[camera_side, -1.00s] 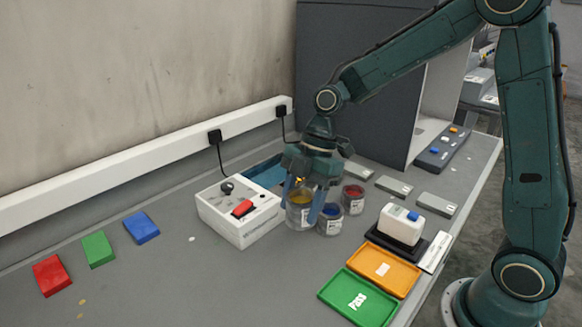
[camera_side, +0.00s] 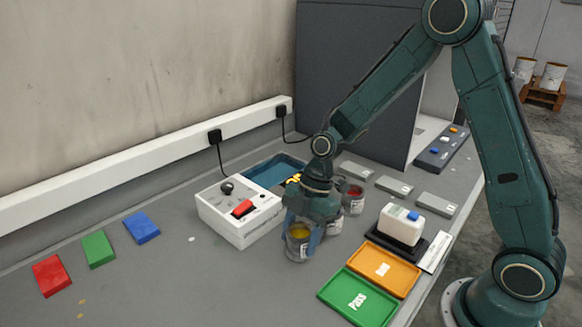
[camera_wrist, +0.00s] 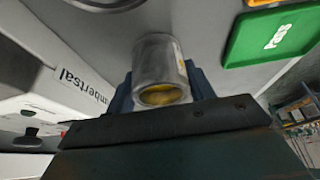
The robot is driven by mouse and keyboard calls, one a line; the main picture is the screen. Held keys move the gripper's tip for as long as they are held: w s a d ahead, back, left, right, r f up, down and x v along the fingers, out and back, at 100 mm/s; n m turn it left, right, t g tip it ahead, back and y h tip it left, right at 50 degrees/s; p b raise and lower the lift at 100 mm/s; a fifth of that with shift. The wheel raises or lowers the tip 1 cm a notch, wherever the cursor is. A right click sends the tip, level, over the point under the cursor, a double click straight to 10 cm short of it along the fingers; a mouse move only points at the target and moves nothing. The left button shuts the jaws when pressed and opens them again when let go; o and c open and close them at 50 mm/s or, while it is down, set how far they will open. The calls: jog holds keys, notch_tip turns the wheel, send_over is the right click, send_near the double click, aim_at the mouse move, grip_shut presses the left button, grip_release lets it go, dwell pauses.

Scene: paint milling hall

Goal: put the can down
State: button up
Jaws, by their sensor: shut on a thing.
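The can (camera_side: 297,246), a clear or metal one with yellow paint showing at its open top, is between the fingers of my gripper (camera_side: 306,236) in the side view. In the wrist view the can (camera_wrist: 158,62) sits between the two blue fingers, with yellow inside its mouth. My gripper (camera_wrist: 160,92) is shut on it. The can is low over the grey bench, in front of the white control box's right end; I cannot tell whether its base touches the bench. My gripper partly hides its upper side.
A can with red paint (camera_side: 353,200) and a partly hidden can (camera_side: 333,224) stand close behind, to the right. The white box (camera_side: 240,215) with a red switch is to the left. Green (camera_side: 356,298) and orange (camera_side: 384,268) trays lie to the right. Bench in front is clear.

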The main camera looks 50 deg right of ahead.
jog(key=shift+f, duration=0.35)
jog(key=shift+f, duration=0.1)
jog(key=o, duration=1.1)
jog(key=shift+c, duration=0.2)
jog(key=v, duration=1.2)
